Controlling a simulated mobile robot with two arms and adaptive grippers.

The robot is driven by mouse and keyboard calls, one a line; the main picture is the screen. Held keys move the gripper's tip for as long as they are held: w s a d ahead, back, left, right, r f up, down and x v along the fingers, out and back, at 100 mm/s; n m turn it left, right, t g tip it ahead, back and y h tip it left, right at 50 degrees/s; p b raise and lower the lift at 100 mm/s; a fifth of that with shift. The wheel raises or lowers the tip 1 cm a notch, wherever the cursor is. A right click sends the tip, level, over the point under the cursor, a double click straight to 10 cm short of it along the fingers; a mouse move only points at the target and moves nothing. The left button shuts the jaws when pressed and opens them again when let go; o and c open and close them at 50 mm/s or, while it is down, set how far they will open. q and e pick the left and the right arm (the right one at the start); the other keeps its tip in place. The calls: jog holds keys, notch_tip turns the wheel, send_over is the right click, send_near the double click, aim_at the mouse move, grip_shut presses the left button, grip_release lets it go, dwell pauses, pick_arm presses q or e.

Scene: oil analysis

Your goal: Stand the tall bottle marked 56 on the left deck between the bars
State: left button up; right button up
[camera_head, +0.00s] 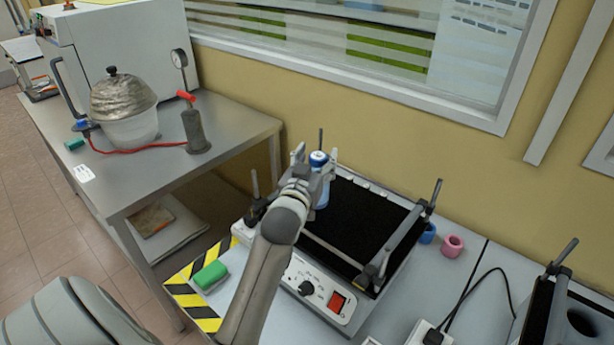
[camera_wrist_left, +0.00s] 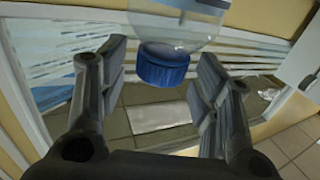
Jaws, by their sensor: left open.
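A clear bottle (camera_head: 322,197) with a blue cap (camera_head: 318,158) appears to stand upright at the far left part of the left shaker's black deck (camera_head: 368,215). Its number cannot be read. My left gripper (camera_head: 316,155) is open around the top of the bottle, one finger on each side of the cap. In the left wrist view the blue cap (camera_wrist_left: 162,66) and part of the clear bottle (camera_wrist_left: 180,32) show upside down between the spread fingers, with gaps on both sides. My forearm hides part of the deck's left side. My right gripper is not in view.
Clamp bars (camera_head: 405,240) on upright posts border the deck. A green block (camera_head: 209,275) lies on the striped corner at left. A pink ring (camera_head: 452,245) and a blue ring (camera_head: 428,233) lie right of the shaker. A second device (camera_head: 545,315) stands at right.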

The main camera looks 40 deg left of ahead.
pick_arm(q)
jog(key=b+v, duration=0.1)
jog(key=v, duration=0.9)
jog(key=shift+s, duration=0.35)
